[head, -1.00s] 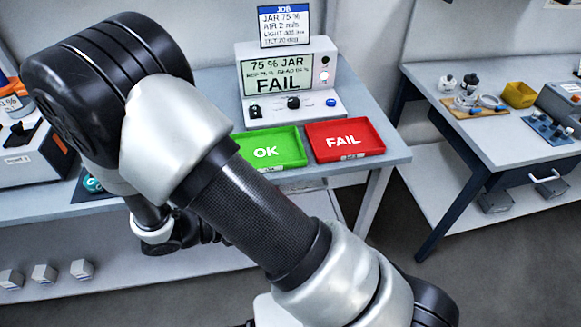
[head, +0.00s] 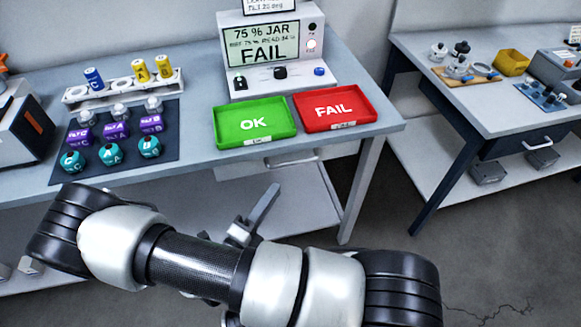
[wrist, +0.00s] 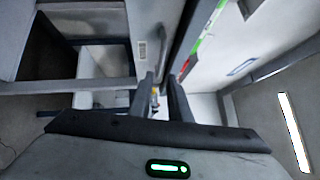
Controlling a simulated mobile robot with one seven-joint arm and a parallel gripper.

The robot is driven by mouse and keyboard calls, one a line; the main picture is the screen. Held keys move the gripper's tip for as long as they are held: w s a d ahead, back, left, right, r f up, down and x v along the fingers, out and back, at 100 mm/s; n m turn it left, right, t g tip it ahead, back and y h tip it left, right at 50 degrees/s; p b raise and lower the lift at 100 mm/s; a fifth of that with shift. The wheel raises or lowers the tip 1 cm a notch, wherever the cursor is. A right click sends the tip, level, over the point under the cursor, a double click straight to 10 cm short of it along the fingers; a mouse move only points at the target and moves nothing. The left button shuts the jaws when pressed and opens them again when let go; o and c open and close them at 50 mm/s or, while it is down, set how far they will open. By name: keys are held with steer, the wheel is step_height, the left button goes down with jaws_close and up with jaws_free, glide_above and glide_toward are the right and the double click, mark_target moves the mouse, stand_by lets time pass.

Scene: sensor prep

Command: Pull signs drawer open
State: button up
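A light drawer front with a pale bar handle (head: 292,160) sits under the near edge of the bench, below the trays. It looks shut. I cannot read a "signs" label. My gripper (wrist: 160,92) is open, with a gap between its two fingers. In the head view, my gripper (head: 262,208) is below and in front of the drawer, apart from the handle, partly hidden by my arm.
A green OK tray (head: 253,123) and a red FAIL tray (head: 335,108) stand on the bench edge above. A dark mat (head: 170,160) with several jars is at left. A second table (head: 500,110) with a drawer stands right. Grey floor between the tables is clear.

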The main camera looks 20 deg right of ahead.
steer(key=x, duration=0.9)
steer(key=shift+w+d, duration=0.2)
steer(key=shift+d, duration=0.1)
steer(key=shift+c, duration=0.4)
jaws_close()
